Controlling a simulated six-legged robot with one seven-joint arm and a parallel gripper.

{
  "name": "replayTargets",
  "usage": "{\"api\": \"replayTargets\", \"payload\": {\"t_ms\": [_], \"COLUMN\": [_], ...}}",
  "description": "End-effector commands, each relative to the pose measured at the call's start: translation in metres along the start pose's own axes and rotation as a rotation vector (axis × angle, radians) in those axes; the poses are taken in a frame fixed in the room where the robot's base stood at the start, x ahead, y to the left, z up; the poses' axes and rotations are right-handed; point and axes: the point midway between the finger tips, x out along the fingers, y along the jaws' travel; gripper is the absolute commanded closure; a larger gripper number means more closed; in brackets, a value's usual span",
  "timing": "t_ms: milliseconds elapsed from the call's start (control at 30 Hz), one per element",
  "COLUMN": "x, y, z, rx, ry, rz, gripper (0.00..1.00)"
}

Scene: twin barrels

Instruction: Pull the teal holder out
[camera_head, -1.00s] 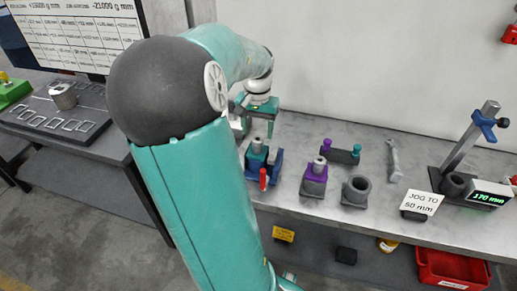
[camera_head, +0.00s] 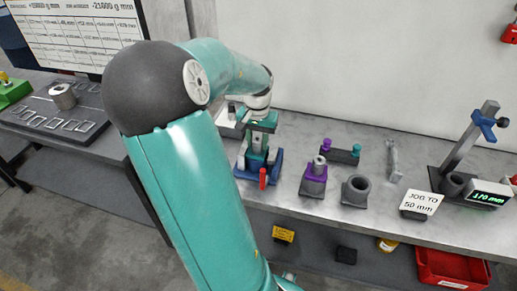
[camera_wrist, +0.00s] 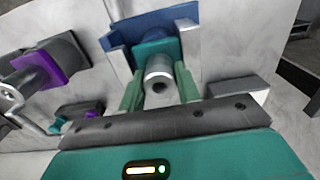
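The teal holder (camera_wrist: 157,49) sits in a blue fixture (camera_wrist: 152,22) in the wrist view, with a grey metal cylinder (camera_wrist: 158,68) standing out of it toward my camera. In the head view the teal holder (camera_head: 256,162) is partly hidden by my gripper (camera_head: 261,135), which is just above it. In the wrist view my gripper (camera_wrist: 159,90) has its two green fingers on either side of the cylinder, with narrow gaps visible. It looks open. Whether the fingertips touch the teal body is unclear. A red handle (camera_head: 263,179) stands at the fixture's front.
A purple holder (camera_head: 314,184) with a metal cylinder stands to the right, beside a grey ring-shaped socket (camera_head: 355,191). A dark block with purple and teal knobs (camera_head: 341,154) lies behind. A post with a display (camera_head: 491,193) stands at the far right. A wall backs the bench.

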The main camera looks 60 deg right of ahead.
Motion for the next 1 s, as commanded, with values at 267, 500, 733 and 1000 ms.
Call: {"api": "replayTargets", "payload": {"t_ms": [267,500,733,1000], "x": [-0.002,-0.005,-0.008,-0.011], "y": [0.000,-0.001,-0.001,0.000], "z": [-0.001,-0.001,-0.001,-0.001], "rx": [0.000,0.000,0.000,-0.001], "ry": [0.002,0.001,0.002,0.002], "rz": [-0.001,-0.002,-0.001,-0.001], "gripper": [0.98,0.98,0.98,0.98]}}
